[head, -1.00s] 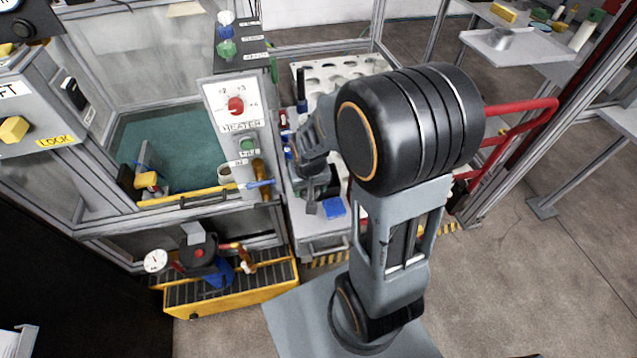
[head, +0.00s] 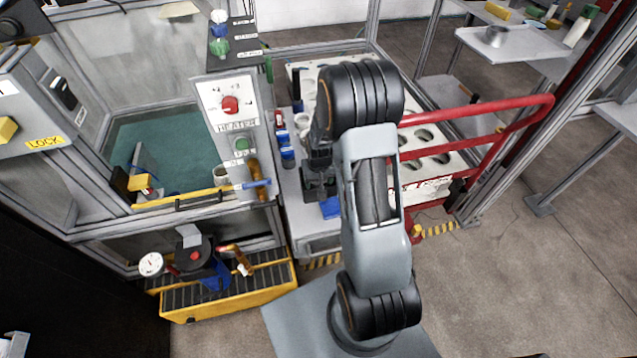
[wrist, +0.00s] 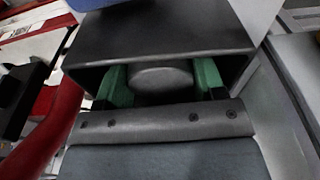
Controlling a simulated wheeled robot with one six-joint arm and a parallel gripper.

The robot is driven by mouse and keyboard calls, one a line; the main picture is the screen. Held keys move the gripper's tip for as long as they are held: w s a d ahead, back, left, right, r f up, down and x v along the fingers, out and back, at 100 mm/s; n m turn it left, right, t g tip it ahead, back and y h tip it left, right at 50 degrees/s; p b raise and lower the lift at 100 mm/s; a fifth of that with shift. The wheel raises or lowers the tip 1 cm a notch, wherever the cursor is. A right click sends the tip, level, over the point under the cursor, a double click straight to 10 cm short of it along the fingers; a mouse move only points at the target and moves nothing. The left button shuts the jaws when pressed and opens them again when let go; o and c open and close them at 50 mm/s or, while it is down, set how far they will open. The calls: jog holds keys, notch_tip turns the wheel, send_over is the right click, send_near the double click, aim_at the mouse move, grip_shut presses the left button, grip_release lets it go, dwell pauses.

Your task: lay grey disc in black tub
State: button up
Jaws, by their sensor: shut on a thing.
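In the wrist view the grey disc (wrist: 160,78) sits between the green finger pads of my gripper (wrist: 162,84), which is shut on it. The black tub (wrist: 165,35) surrounds the fingers and disc in that view, with its dark wall just beyond the disc. Whether the disc touches the tub floor cannot be told. In the head view my gripper (head: 318,186) points down over the pale bench beside the heater panel. The disc is hidden there, and the tub is hard to separate from the dark gripper.
A blue block (head: 330,208) lies just in front of my gripper. Small blue bottles (head: 287,152) stand behind it to the left. The heater panel (head: 230,105) rises on the left. A white rack with round holes (head: 425,150) and red rails (head: 480,120) are on the right.

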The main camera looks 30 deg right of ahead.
jog(key=shift+f, duration=0.7)
jog(key=shift+f, duration=0.1)
jog(key=shift+f, duration=0.15)
jog(key=o, duration=0.7)
jog(key=shift+o, duration=0.2)
jog(key=r, duration=0.4)
jog(key=s+r+p, duration=0.1)
jog(key=r, duration=0.6)
jog(key=shift+s+a+r, duration=0.15)
jog(key=shift+s+r, duration=0.05)
jog(key=shift+r, duration=0.2)
jog(key=s+a+r+n+t, duration=0.1)
jog(key=s+a+r+n, duration=0.1)
jog(key=s+a+r, duration=0.7)
jog(key=s+r, duration=0.4)
jog(key=s, duration=0.1)
jog(key=shift+s+t, duration=0.2)
jog(key=shift+t, duration=0.1)
